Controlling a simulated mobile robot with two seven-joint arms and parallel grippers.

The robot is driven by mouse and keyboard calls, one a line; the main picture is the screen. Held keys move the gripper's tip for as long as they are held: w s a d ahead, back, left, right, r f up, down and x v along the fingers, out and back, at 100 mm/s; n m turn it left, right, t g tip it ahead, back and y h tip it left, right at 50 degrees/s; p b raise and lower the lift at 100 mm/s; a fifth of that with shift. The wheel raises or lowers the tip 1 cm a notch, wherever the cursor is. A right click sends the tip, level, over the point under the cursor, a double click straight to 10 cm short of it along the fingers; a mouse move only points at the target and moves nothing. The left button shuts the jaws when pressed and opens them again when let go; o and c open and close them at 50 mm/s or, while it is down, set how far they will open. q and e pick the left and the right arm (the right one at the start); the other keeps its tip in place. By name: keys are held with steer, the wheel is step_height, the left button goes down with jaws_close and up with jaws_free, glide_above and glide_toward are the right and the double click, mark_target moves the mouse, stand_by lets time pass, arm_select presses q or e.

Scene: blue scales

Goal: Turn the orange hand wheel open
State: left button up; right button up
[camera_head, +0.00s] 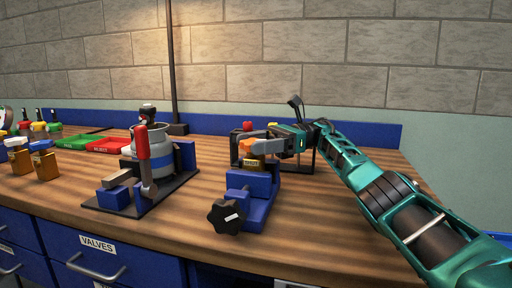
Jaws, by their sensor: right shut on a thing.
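The orange hand wheel (244,143) sits on top of a brass-coloured valve body (254,163) on the workbench. The valve stands in a blue vise (250,190) with a black star knob at its front. My right gripper (262,147) reaches in from the right at wheel height, and its grey fingers are shut on the orange wheel. The fingers cover much of the wheel, so its turned angle cannot be told. My left gripper is not in view.
The wooden bench (330,210) is clear at right front.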

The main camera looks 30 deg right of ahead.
steer(key=shift+n+g, duration=0.3)
steer(key=shift+b, duration=0.3)
stand_by(0.3)
steer(key=o, duration=1)
